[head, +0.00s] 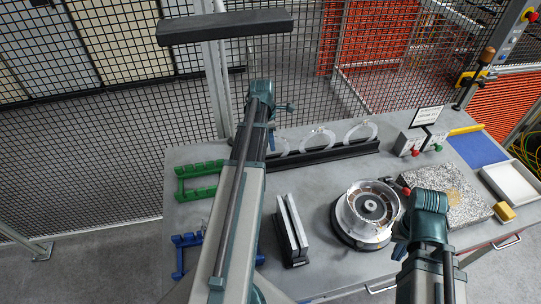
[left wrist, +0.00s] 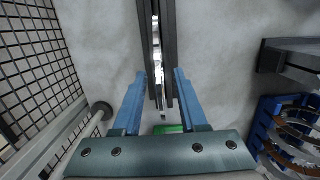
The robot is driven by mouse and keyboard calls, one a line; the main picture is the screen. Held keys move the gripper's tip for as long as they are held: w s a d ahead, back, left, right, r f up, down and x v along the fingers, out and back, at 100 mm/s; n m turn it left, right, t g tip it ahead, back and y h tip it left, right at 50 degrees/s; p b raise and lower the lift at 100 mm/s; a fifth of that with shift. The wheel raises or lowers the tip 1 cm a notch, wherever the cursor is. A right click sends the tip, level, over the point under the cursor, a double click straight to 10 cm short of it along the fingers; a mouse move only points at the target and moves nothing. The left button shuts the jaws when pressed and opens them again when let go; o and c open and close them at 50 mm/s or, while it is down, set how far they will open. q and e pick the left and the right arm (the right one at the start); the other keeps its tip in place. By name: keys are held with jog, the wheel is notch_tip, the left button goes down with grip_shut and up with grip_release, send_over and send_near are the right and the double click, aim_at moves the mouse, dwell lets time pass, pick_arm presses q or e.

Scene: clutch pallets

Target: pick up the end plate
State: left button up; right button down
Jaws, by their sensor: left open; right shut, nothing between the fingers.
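A black rack (head: 330,154) along the back of the table holds several thin, upright, light ring-shaped plates (head: 360,131). I cannot tell for sure which one is the end plate. In the left wrist view the rack shows as two long dark bars (left wrist: 170,40) with a thin bright plate edge (left wrist: 157,73) between them. My left gripper (left wrist: 160,76) is open, its blue fingers on either side of this rack, with nothing gripped.
A round metal drum (head: 368,236) stands at front centre, beside a black stand with two upright plates (head: 291,225). Green (head: 200,180) and blue (head: 186,242) pallets lie left. Rings sit in a blue holder (left wrist: 262,118). A mesh fence (left wrist: 40,60) runs behind the table.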

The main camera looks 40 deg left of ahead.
pick_arm(q)
notch_tip(320, 180, down, 2)
jog(key=shift+w+f+b, duration=0.1)
jog(key=shift+f+b, duration=0.1)
jog(key=shift+b, duration=0.5)
jog(key=shift+d+r, duration=0.1)
grip_shut()
dwell(0.8)
